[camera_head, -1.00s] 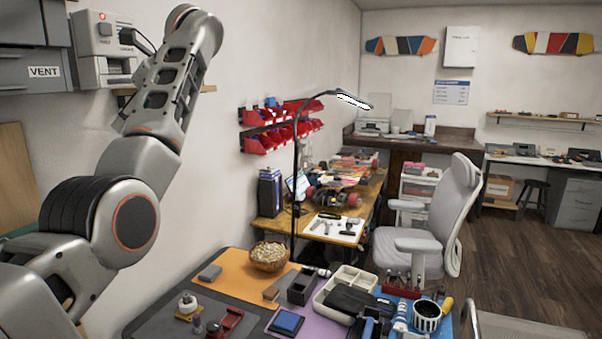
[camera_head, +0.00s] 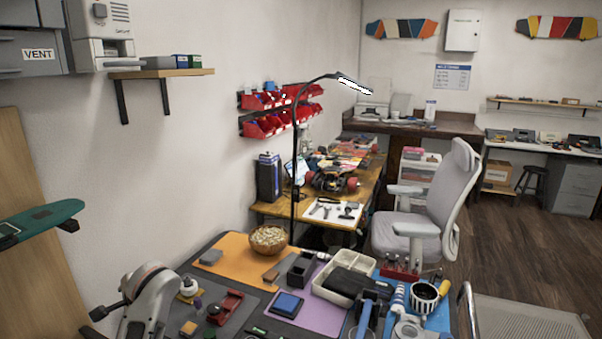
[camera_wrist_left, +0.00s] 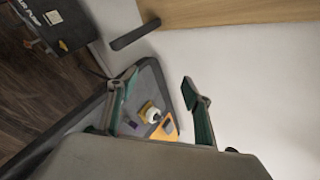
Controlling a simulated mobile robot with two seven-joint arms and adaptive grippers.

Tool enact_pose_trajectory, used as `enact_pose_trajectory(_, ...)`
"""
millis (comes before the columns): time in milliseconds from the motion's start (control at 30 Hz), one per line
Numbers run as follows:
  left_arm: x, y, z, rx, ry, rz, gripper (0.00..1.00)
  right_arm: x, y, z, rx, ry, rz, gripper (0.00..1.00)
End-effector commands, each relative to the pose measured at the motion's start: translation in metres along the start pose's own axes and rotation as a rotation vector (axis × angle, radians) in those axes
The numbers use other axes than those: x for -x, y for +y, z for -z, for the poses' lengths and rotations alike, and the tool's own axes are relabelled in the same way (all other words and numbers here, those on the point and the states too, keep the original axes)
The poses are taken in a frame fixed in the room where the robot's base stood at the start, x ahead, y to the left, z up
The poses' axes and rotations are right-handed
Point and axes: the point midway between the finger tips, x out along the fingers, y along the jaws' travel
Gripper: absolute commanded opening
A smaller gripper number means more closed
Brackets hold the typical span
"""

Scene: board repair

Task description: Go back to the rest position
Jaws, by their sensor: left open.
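My left gripper (camera_wrist_left: 159,82) shows in the left wrist view with its two green-lined fingers spread apart and nothing between them. Past the fingers lie the dark bench mat (camera_wrist_left: 84,121) and a small white round part (camera_wrist_left: 149,112). In the head view only a grey link of my left arm shows at the lower left, low in front of the bench's left end. I cannot make out my right gripper in either view.
The bench carries a wooden bowl (camera_head: 268,240), a cream divided tray (camera_head: 328,293), a blue pad (camera_head: 286,304) and a red tool (camera_head: 225,307). A lamp (camera_head: 297,150) stands behind. A wall shelf (camera_head: 160,73) and a green board (camera_head: 42,222) are at left. A grey chair (camera_head: 440,205) stands beyond.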

Motion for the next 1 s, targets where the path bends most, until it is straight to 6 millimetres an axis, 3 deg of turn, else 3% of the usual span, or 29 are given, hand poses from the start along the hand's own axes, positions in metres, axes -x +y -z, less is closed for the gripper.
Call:
enact_pose_trajectory(33, -0.004, 0.027, -0.008, 0.022, 0.008, -0.001, 0.5, 0.0, 0.0, 0.0, 0.0, 0.0, 0.0, 0.0)
enact_pose_trajectory(267, 0.002, 0.12, -0.039, 0.148, 0.073, -0.001, 0.5, 0.0, 0.0, 0.0, 0.0, 0.0, 0.0, 0.0)
enact_pose_trajectory(500, 0.035, 0.203, -0.075, 0.272, 0.161, -0.028, 0.5, 0.0, 0.0, 0.0, 0.0, 0.0, 0.0, 0.0)
enact_pose_trajectory(733, 0.068, 0.246, -0.099, 0.357, 0.224, -0.065, 0.5, 0.0, 0.0, 0.0, -0.001, 0.0, 0.0, 0.0)
enact_pose_trajectory(1000, 0.102, 0.276, -0.118, 0.429, 0.277, -0.11, 0.5, 0.0, 0.0, 0.0, -0.001, 0.0, 0.0, 0.0)
